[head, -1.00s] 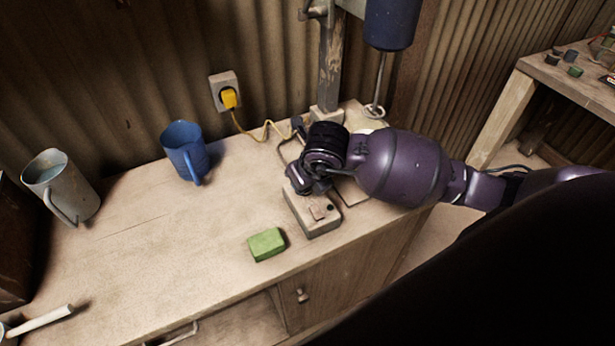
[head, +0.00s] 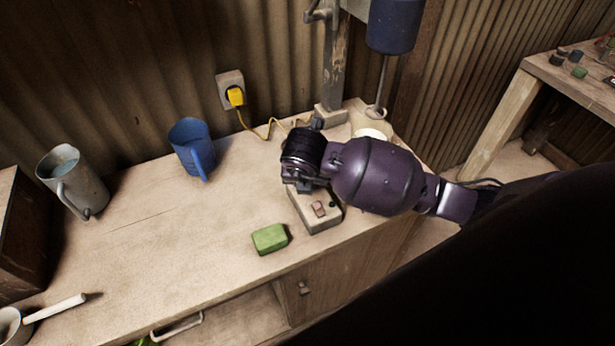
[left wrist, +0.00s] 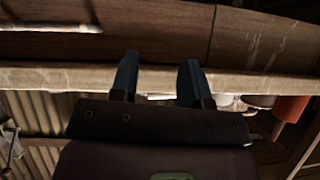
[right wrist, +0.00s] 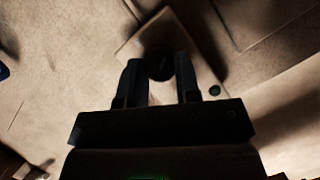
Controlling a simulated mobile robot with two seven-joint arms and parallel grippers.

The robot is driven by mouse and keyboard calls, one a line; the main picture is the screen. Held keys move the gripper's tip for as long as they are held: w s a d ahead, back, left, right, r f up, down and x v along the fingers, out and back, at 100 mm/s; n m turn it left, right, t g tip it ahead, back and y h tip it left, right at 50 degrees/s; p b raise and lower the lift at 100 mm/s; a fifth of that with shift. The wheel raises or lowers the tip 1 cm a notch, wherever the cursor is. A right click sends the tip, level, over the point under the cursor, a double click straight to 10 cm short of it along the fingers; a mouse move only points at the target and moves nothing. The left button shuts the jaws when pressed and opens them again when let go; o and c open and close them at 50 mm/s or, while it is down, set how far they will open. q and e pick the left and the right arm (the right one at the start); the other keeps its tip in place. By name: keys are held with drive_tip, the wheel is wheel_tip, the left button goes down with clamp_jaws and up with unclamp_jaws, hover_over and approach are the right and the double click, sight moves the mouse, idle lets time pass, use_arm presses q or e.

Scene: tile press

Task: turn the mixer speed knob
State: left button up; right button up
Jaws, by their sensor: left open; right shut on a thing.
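The mixer's control box (head: 323,223) sits on the bench with a reddish switch (head: 319,208) on top. My right arm hides the rest of the box in the head view. In the right wrist view the dark round speed knob (right wrist: 159,65) is between the two fingers of my right gripper (right wrist: 159,72), which is shut on it. The mixer (head: 392,25) is a dark blue cylinder with a thin stirring rod hanging down above a pale bowl (head: 373,132). My left gripper (left wrist: 158,78) is open and empty, near a wooden edge in the left wrist view.
A green block (head: 269,239) lies just left of the control box. A blue mug (head: 192,148) and a grey pitcher (head: 73,181) stand further left. A yellow plug (head: 236,96) with its cord is at the wall. The bench middle (head: 150,240) is clear.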

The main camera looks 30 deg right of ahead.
idle(0.4)
drive_tip(key=o, duration=0.7)
drive_tip(key=shift+o, duration=1)
drive_tip(key=v, duration=1)
drive_tip(key=shift+r+p, duration=0.4)
drive_tip(key=shift+s+a, duration=0.1)
